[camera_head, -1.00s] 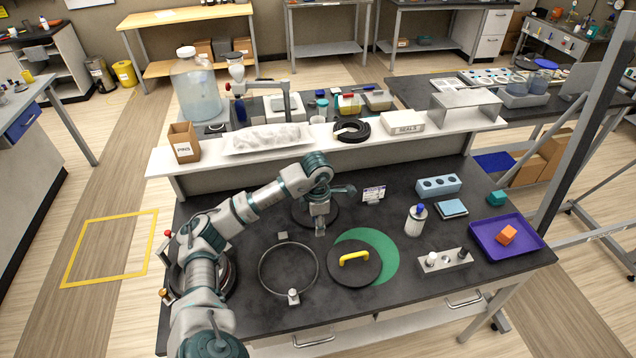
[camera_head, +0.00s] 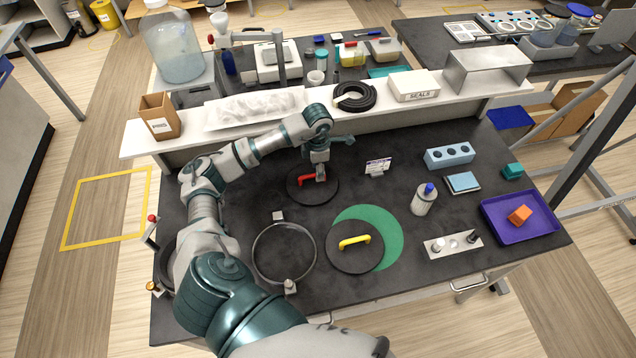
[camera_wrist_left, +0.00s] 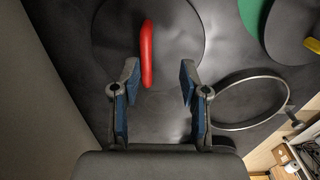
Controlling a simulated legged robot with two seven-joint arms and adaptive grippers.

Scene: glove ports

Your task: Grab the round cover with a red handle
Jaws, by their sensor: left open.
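The round cover (camera_head: 322,193) is a dark disc lying flat on the black table. Its red handle (camera_head: 306,181) stands up from it. My left gripper (camera_head: 320,176) is above this cover, right by the handle. In the left wrist view the left gripper (camera_wrist_left: 157,82) is open, with the red handle (camera_wrist_left: 147,52) ahead of and between its fingers, nearer the left finger. The cover also shows there as a dark disc (camera_wrist_left: 180,35). I cannot tell whether a finger touches the handle. My right gripper is not in view.
A second dark cover (camera_head: 345,258) with a yellow handle (camera_head: 355,242) lies partly on a green disc (camera_head: 388,226). A metal ring (camera_head: 257,238) lies left of it. A bottle (camera_head: 422,203), a purple tray (camera_head: 497,226) and a blue block (camera_head: 449,156) stand to the right.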

